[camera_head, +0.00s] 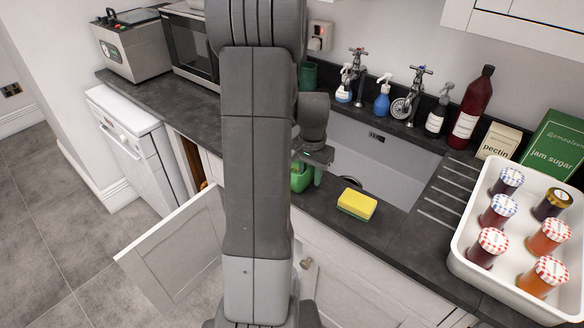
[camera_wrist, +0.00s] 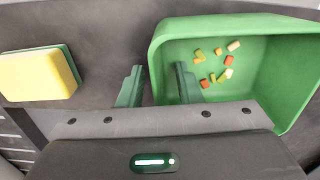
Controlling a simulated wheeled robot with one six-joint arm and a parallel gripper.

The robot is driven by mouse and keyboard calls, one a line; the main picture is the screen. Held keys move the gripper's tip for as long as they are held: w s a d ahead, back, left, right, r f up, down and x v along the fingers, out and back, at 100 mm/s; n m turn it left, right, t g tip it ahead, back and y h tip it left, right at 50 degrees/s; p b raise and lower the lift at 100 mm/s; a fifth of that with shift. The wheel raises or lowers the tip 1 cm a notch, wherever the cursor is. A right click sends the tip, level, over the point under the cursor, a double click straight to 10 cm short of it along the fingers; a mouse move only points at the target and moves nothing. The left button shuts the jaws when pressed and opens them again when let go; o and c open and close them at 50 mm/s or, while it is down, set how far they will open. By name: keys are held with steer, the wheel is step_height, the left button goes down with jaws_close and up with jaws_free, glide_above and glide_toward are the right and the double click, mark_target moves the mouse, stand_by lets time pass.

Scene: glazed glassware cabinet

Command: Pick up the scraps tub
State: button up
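The scraps tub (camera_wrist: 215,110) is a green open-topped tub with several small red, yellow, green and pale scraps on its floor. It stands on the dark worktop, and in the head view the tub (camera_head: 301,180) is partly hidden behind my arm. In the head view my gripper (camera_head: 317,164) is just above the tub's right side.
A yellow and green sponge (camera_head: 356,204) lies right of the tub, beside the sink (camera_head: 385,165). Bottles stand behind the sink. A white tray (camera_head: 462,245) of jars is at the right. An open cabinet door (camera_head: 175,255) sticks out below the worktop.

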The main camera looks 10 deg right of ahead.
steer(key=shift+f, duration=0.2)
jaws_close()
stand_by(0.3)
